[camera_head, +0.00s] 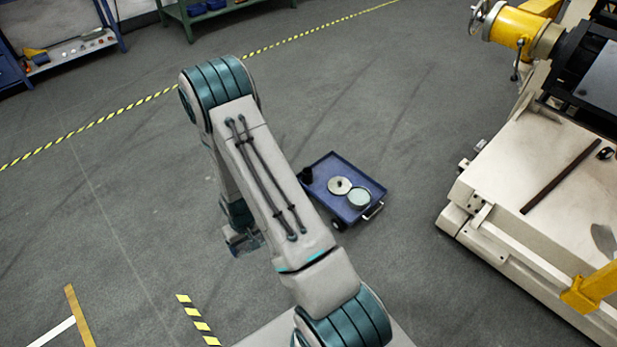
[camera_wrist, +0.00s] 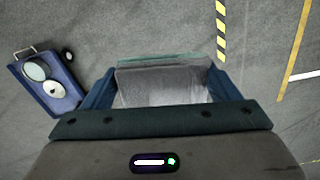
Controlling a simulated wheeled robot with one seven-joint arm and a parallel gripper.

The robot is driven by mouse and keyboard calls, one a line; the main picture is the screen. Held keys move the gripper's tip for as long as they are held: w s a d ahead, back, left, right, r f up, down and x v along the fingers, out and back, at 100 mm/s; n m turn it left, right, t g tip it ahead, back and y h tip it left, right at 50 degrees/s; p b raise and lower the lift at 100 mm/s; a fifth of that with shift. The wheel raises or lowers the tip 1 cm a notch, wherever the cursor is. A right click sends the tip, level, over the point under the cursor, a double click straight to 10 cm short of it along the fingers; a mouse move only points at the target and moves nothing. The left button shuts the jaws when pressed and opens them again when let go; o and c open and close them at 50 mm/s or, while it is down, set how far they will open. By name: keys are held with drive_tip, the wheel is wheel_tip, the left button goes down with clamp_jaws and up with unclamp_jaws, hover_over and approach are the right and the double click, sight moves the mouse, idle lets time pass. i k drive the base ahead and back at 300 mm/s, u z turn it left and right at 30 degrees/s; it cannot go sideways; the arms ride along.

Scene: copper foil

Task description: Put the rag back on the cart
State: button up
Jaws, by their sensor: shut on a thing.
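The cart (camera_head: 322,172) is a low blue tray on wheels with a handle, standing on the grey floor right of my arm in the head view. It also shows at the left of the wrist view (camera_wrist: 71,91). In the wrist view, my gripper (camera_wrist: 160,78) is shut on a grey, cloth-like thing, the rag (camera_wrist: 165,88), which fills the space between the fingers. In the head view, my gripper (camera_head: 243,241) is left of the cart and apart from it, above the floor, partly hidden behind my arm. The rag cannot be made out there.
A large machine (camera_head: 535,190) stands at right. Shelves (camera_head: 75,50) are at the back. Floor between is clear.

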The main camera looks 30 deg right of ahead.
sight(330, 167)
drive_tip(key=u, duration=0.2)
drive_tip(key=i, duration=1.35)
drive_tip(key=z, duration=0.35)
drive_tip(key=i, duration=1.1)
drive_tip(key=z, duration=1.55)
drive_tip(key=i, duration=0.75)
drive_tip(key=z, duration=0.6)
